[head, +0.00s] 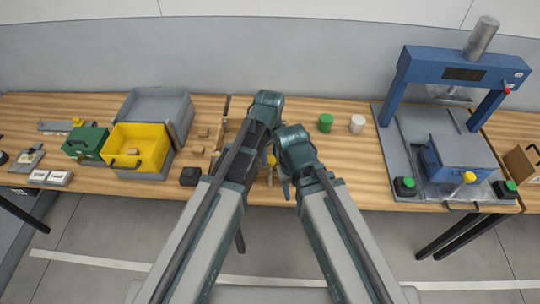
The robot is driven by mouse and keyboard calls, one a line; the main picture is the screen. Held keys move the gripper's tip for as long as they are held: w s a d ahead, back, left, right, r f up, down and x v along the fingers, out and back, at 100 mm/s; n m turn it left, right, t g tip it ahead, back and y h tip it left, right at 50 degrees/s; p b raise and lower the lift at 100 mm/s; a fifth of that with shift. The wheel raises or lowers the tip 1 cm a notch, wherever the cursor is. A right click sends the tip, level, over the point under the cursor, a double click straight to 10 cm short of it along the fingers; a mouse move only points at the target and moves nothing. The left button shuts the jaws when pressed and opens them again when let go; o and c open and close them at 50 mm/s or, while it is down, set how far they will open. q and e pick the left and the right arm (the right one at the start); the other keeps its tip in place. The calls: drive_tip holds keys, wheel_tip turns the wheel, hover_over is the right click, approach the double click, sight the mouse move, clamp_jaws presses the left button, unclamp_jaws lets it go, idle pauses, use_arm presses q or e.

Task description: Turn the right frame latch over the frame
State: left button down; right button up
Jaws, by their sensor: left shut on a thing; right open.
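A small yellow part (271,160), possibly a frame latch, shows between my two arms near the table's front edge. A narrow wooden upright (226,106), possibly part of the frame, shows left of my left arm. Most of the frame is hidden behind my arms, and I cannot tell how the right latch is turned. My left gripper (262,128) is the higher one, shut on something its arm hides. My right gripper (285,187) is open, pointing down just right of the yellow part; I cannot tell whether they touch.
A yellow bin (138,148), a green box (87,143), a grey box (160,103) and small wooden blocks (203,132) stand left. A green jar (325,123) and a white jar (357,124) stand right of centre. A blue press (455,66) fills the right. Wood is bare before the jars.

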sight(270, 159)
use_arm(q)
drive_tip(key=shift+c, duration=1.9)
unclamp_jaws()
wheel_tip(270, 159, up, 14)
drive_tip(key=p, duration=1.3)
drive_tip(key=shift+p, duration=0.4)
drive_tip(key=shift+f, duration=0.15)
